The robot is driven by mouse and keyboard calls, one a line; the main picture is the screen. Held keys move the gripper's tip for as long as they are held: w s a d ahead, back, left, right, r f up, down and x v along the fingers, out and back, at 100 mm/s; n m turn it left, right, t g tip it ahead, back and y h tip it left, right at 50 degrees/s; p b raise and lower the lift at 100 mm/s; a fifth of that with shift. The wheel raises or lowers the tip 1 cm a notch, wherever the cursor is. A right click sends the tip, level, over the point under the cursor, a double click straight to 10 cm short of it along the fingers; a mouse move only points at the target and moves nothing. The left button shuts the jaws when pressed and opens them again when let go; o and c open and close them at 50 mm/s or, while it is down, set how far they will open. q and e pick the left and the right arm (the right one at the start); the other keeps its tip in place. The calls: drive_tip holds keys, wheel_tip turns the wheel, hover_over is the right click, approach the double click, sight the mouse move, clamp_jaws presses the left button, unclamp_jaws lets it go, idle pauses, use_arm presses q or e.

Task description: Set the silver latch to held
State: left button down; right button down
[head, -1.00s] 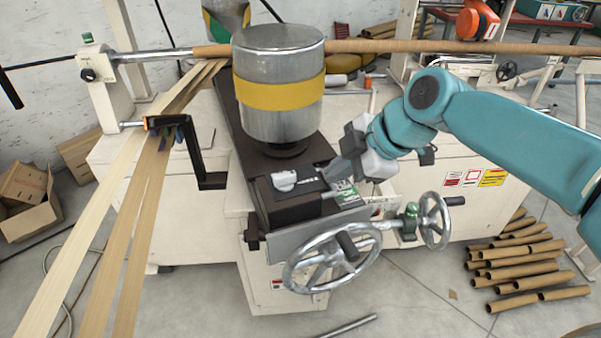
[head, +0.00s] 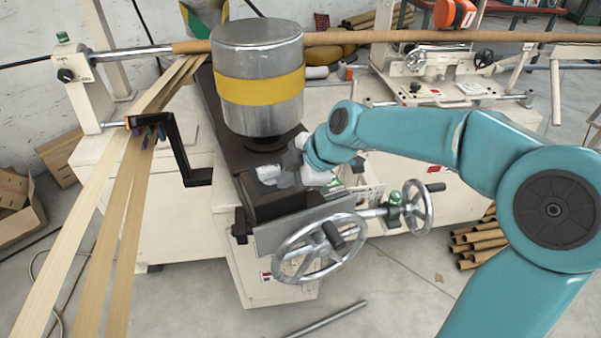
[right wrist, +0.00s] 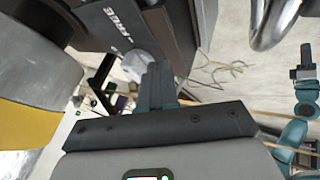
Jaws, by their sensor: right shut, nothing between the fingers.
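The silver latch (head: 268,175) is a small light-metal lever on the dark block in front of the big silver cylinder in the head view. In the right wrist view it (right wrist: 137,64) lies partly hidden behind my fingers, beside a white "FREE" label (right wrist: 122,28). My right gripper (head: 287,177) is shut and empty, with its fingertips at the latch's right side. In the right wrist view the closed fingers (right wrist: 159,84) overlap the latch's edge; I cannot tell whether they touch it. My left gripper is not in the head view.
The silver cylinder with a yellow band (head: 260,85) stands just behind the latch. A large handwheel (head: 320,248) and a smaller one (head: 417,207) stick out in front. A black crank (head: 183,150) and paper strips (head: 120,200) are at the left.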

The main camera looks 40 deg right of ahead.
drive_tip(key=shift+w+d, duration=0.2)
drive_tip(key=shift+w, duration=0.3)
drive_tip(key=shift+w+d, duration=0.15)
drive_tip(key=shift+w, duration=0.35)
drive_tip(key=shift+d+f, duration=0.1)
drive_tip(key=shift+w+n+b, duration=0.1)
drive_tip(key=shift+n+b, duration=0.3)
